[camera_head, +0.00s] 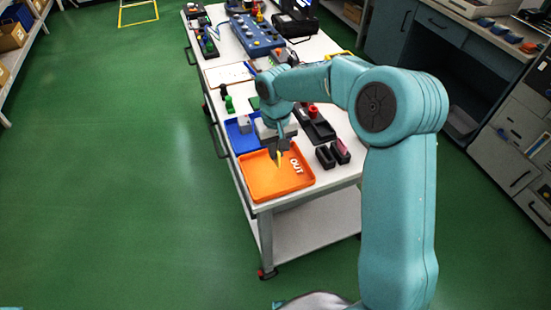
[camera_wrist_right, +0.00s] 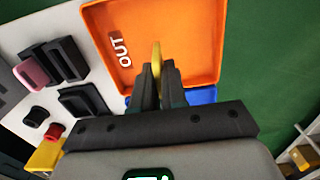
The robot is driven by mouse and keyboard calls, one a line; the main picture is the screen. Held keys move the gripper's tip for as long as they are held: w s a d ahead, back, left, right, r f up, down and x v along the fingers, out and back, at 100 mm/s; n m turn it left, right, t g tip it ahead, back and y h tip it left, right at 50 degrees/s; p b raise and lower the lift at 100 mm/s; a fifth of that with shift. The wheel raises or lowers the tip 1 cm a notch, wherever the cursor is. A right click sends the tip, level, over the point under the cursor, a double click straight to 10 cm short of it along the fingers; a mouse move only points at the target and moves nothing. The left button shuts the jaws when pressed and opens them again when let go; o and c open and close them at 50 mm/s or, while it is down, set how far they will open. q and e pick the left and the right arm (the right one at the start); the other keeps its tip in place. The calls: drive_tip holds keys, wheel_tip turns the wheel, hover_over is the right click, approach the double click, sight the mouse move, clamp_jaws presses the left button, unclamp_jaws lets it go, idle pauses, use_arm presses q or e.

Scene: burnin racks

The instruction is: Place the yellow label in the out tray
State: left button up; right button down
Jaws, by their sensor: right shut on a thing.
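The orange tray marked OUT (camera_head: 262,184) lies at the near end of the white cart top. It also fills the upper middle of the right wrist view (camera_wrist_right: 190,75). My right gripper (camera_head: 277,156) is above the tray and points down. It is shut on the yellow label (camera_wrist_right: 156,58), a thin yellow piece seen edge-on between the fingertips. The label (camera_head: 279,158) shows as a small yellow sliver over the tray in the head view. I cannot tell whether it touches the tray floor. My left gripper is not in view.
A blue tray (camera_head: 236,140) sits directly behind the orange one. Black holders (camera_head: 325,156), one with a pink item, stand to its right. The white cart top (camera_head: 222,74) carries several other items farther back. Green floor is open to the left.

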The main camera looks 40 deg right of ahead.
wheel_tip(320, 180, down, 4)
drive_tip(key=shift+f, duration=0.1)
drive_tip(key=shift+f, duration=0.15)
drive_tip(key=c, duration=1.2)
unclamp_jaws()
drive_tip(key=shift+o, duration=0.2)
wheel_tip(320, 180, up, 12)
drive_tip(key=shift+r, duration=0.25)
